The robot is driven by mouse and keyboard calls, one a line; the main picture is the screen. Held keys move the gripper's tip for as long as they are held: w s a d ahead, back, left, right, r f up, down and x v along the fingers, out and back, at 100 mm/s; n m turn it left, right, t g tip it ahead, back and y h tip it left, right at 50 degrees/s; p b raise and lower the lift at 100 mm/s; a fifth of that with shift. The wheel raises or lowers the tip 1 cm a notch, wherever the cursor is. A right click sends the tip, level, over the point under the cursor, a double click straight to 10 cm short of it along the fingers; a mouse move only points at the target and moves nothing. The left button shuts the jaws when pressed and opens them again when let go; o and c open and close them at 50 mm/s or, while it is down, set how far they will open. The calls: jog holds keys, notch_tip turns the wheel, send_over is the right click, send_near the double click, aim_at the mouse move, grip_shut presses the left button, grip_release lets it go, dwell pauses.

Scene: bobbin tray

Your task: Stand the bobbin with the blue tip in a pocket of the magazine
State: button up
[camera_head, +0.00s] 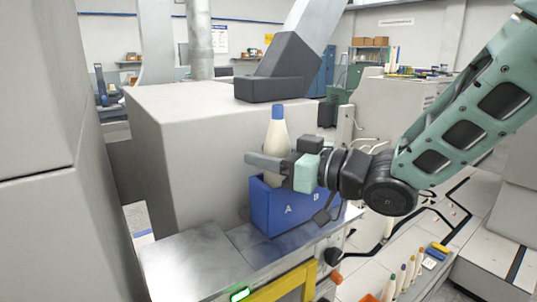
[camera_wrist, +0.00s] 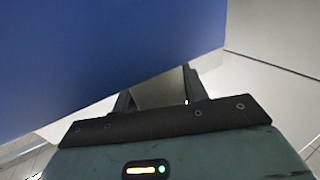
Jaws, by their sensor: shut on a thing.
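The bobbin with the blue tip (camera_head: 278,130) is cream-coloured and stands upright in the head view. My gripper (camera_head: 268,165) is shut on it from the right and hides its middle. The blue magazine (camera_head: 283,222), marked A and B, sits on a metal ledge below my gripper. The bobbin's lower part shows just above the magazine on the A side; its foot is hidden behind the front wall. I cannot tell whether it rests on the pocket floor. In the wrist view my fingers (camera_wrist: 158,95) lie beside a large blue surface, and the bobbin is not clearly visible.
A large pale machine housing (camera_head: 200,150) stands close behind and left of the magazine. The metal ledge (camera_head: 195,268) is clear at the left. More bobbins (camera_head: 402,279) with differently coloured tips stand at the lower right, near an orange bin edge.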

dwell(0.3)
jog(key=o, duration=1.1)
jog(key=b+v, duration=0.8)
jog(key=v, duration=0.9)
jog(key=shift+d, duration=0.25)
